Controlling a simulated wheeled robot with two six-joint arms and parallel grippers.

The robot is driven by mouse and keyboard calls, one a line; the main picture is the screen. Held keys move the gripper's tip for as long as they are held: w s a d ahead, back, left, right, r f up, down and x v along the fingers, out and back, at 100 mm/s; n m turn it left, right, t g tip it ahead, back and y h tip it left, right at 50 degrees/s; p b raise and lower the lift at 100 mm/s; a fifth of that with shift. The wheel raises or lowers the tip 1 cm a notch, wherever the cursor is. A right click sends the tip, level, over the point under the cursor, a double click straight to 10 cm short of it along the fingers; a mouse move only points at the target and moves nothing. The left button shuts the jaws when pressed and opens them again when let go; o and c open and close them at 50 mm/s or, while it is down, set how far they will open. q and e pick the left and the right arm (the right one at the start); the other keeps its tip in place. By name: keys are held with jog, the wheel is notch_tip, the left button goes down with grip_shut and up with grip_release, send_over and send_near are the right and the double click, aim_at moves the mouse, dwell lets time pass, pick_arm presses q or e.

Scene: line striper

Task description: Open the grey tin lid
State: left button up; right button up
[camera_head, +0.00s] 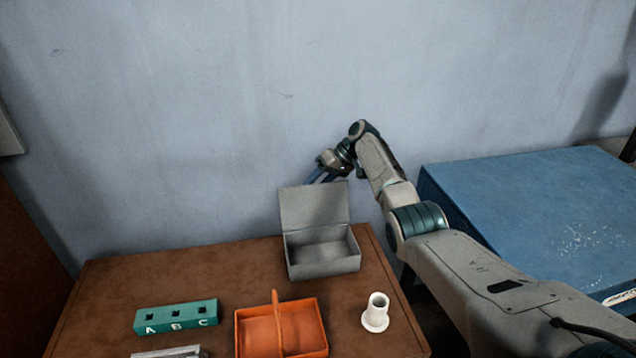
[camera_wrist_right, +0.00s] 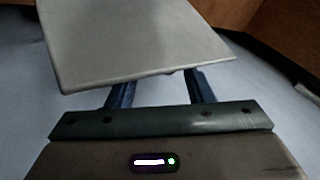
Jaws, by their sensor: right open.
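The grey tin (camera_head: 322,262) sits at the back right of the brown table with its lid (camera_head: 314,207) standing up at the back edge. The inside of the tin is visible and looks empty. My right gripper (camera_head: 318,175) is behind and above the lid's top edge, its fingers partly hidden by the lid. In the right wrist view the lid (camera_wrist_right: 135,40) covers the fingertips, and the two blue fingers (camera_wrist_right: 160,92) stand apart. I cannot tell whether they touch the lid. My left gripper is not in view.
On the table (camera_head: 180,268) are a teal block marked A, B, C (camera_head: 176,317), an orange basket (camera_head: 281,328) with a handle, and a white flanged tube (camera_head: 376,312). A blue box-like surface (camera_head: 530,210) stands to the right. The wall (camera_head: 200,120) is close behind the table.

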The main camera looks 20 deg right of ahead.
pick_arm(q)
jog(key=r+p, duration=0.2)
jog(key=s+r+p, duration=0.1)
jog(key=p, duration=0.1)
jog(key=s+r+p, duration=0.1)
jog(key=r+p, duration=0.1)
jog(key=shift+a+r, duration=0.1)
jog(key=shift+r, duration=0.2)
pick_arm(e)
jog(key=v, duration=1)
jog(key=shift+d+r, duration=0.3)
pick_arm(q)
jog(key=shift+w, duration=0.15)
pick_arm(e)
jog(key=shift+s, duration=0.1)
